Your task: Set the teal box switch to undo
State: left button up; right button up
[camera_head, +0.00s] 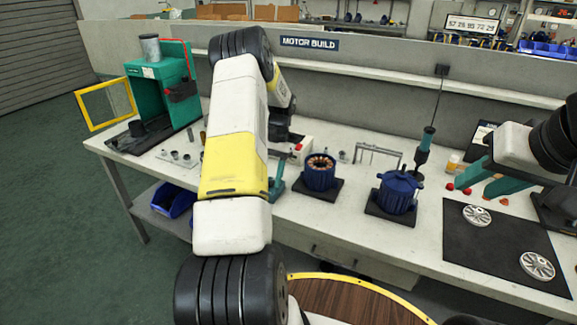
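A teal box-shaped machine (161,88) stands at the left end of the bench, with a yellow-framed clear door (104,103) swung out to its left. A dark block sits on its right side; I cannot make out a switch or its setting. A small teal tool (277,186) stands mid-bench, partly behind my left arm.
Two blue motor housings (320,173) (398,193) sit on dark pads. A teal-and-black driver (426,142) hangs from a cord. A black mat (495,240) holds two silver discs. Small metal parts lie at left.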

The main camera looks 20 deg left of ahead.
pick_arm(q)
jog(key=shift+r, duration=0.1)
jog(key=v, duration=0.7)
jog(key=shift+r, duration=0.3)
jog(key=shift+w, duration=0.15)
